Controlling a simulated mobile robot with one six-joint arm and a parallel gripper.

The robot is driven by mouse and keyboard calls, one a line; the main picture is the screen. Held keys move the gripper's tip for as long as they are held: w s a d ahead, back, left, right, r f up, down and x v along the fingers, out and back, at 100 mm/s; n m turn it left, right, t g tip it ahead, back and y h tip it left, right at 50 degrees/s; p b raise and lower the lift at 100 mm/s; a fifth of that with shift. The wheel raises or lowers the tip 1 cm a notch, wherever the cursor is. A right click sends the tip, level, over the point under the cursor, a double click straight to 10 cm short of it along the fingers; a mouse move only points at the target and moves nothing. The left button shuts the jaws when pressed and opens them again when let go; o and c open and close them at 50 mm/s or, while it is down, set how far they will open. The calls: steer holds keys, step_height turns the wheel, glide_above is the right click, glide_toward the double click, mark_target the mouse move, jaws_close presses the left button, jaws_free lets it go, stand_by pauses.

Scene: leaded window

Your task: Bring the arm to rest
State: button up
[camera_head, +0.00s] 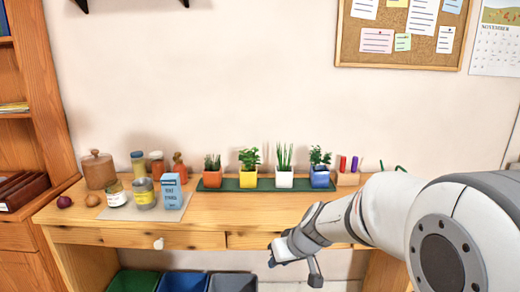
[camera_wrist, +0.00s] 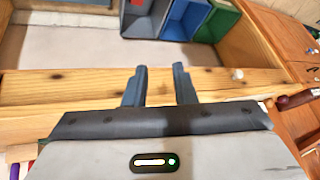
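My arm reaches in from the right of the head view, white and grey, bent down toward the front of the wooden table (camera_head: 225,210). My gripper (camera_head: 294,268) is in front of the table's drawer fronts, below the tabletop's front edge. In the wrist view my gripper (camera_wrist: 160,72) shows two dark fingers standing apart with nothing between them. Behind them is the wooden drawer front (camera_wrist: 65,88). I cannot tell whether the fingers touch the wood.
On the table stand a green tray (camera_head: 230,186) with several potted plants, jars, a blue box (camera_head: 171,190) and a wooden canister (camera_head: 98,169). Green (camera_head: 134,281), blue (camera_head: 182,282) and grey bins (camera_head: 232,283) are below. A bookcase (camera_head: 40,90) is at left.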

steer(key=s+d+r+m+g+h+p, duration=0.1)
steer(key=s+d+r, duration=0.4)
steer(key=s, duration=0.5)
steer(key=s+d+r+m+g+h+p, duration=0.1)
steer(key=s+d+r+m+h+p, duration=0.2)
steer(key=s, duration=0.7)
step_height(320, 180, up, 3)
steer(key=d+p, duration=0.2)
steer(key=shift+s+p, duration=0.2)
steer(key=shift+p, duration=0.15)
